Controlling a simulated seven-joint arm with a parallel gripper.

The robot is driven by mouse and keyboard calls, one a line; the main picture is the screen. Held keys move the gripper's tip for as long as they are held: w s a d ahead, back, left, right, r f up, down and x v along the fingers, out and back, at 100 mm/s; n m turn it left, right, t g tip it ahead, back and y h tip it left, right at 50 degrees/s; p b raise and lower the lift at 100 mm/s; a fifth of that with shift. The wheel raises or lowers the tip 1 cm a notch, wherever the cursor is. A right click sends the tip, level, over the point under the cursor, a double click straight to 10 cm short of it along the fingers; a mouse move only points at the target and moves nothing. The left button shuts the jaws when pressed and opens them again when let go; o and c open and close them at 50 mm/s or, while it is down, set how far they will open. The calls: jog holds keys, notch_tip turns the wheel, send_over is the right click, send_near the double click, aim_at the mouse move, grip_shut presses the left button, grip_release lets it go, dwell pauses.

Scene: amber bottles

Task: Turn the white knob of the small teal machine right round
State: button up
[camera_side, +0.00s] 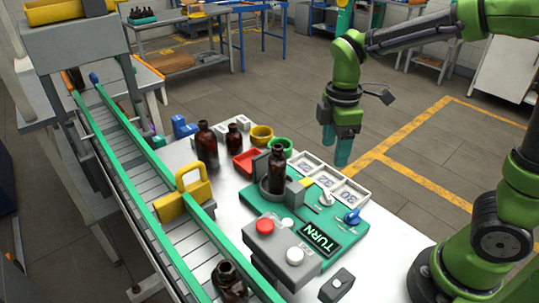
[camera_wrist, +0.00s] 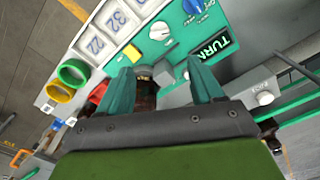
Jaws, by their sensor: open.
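The small teal machine (camera_side: 259,199) stands on the table, with a "TURN" label (camera_side: 320,238) on its top. Its white knob (camera_side: 327,198) sits between that label and the numbered white tray; in the wrist view the white knob (camera_wrist: 159,31) lies just beyond my fingertips. A blue knob (camera_side: 352,216) is beside it. An amber bottle (camera_side: 277,172) stands upright on the machine; part of it shows between my fingers in the wrist view. My gripper (camera_side: 335,156) points down with its teal fingers apart and empty. It is above the table, clear of the white knob.
A grey control box (camera_side: 280,250) with red and white buttons adjoins the machine's front. A numbered white tray (camera_side: 354,199) lies behind it. Yellow (camera_side: 262,134), green (camera_side: 280,145) and red containers and two more amber bottles stand to the left. A conveyor (camera_side: 183,233) runs along the left.

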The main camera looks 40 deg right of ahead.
aim_at(326, 194)
notch_tip(326, 194, down, 14)
jog(key=shift+r, duration=0.2)
jog(key=shift+c, duration=0.2)
jog(key=c, duration=1)
